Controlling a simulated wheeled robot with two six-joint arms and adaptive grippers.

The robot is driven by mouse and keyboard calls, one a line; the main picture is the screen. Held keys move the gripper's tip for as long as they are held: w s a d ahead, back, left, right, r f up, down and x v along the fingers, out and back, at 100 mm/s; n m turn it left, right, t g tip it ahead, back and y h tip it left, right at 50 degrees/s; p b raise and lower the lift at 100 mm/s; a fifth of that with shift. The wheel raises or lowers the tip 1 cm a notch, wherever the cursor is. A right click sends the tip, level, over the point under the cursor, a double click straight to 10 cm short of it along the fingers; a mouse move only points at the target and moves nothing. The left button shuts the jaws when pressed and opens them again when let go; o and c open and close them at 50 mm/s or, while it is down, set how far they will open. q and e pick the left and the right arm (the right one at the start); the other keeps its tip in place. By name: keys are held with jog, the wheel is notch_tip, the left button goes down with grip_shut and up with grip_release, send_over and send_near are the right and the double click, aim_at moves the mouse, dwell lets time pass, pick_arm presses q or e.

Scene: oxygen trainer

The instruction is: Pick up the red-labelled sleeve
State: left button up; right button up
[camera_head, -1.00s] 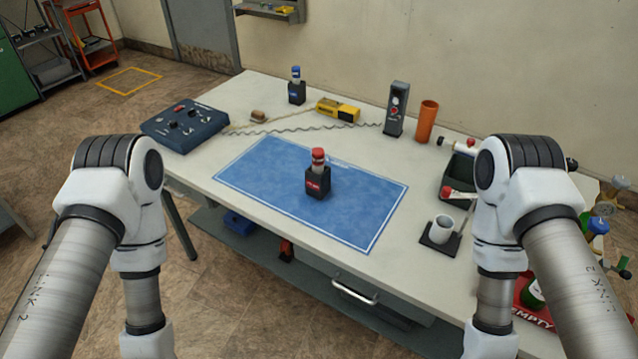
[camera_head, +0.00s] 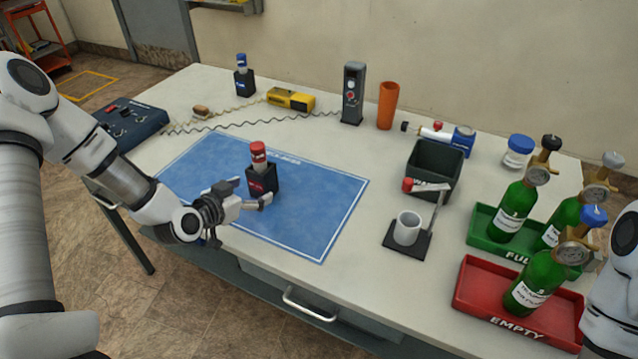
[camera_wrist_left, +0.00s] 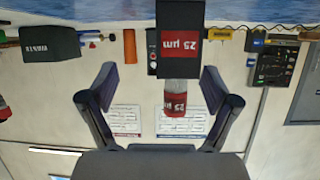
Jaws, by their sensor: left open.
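The red-labelled sleeve (camera_head: 258,154), with a red top, stands upright in a black holder (camera_head: 262,180) with a red label on the blue mat (camera_head: 310,222). My right gripper is out of view.
A blue-topped sleeve in a black holder (camera_head: 243,77) stands at the back left. A dark control box (camera_head: 130,122), yellow device (camera_head: 291,98), orange cylinder (camera_head: 388,105), black bin (camera_head: 433,168) and white cup (camera_head: 407,228) surround the mat. Green bottles stand in trays at the right.

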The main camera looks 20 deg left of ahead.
aim_at(254, 174)
pick_arm(q)
jog(key=shift+w+a+r+n+t+y+b, duration=0.2)
jog(key=shift+a+r+n+t+b, duration=0.1)
jog(key=shift+a+r, duration=0.25)
jog(key=shift+w+a+r+n+t+y+b, duration=0.1)
jog(key=shift+w+a+r+n+t+b, duration=0.15)
jog(key=shift+a+r, duration=0.2)
jog(key=shift+w+a, duration=0.1)
jog(key=shift+w, duration=0.05)
jog(key=x, duration=0.6)
jog(key=shift+w+f, duration=0.2)
jog(key=shift+w, duration=0.15)
jog(key=c, duration=1.3)
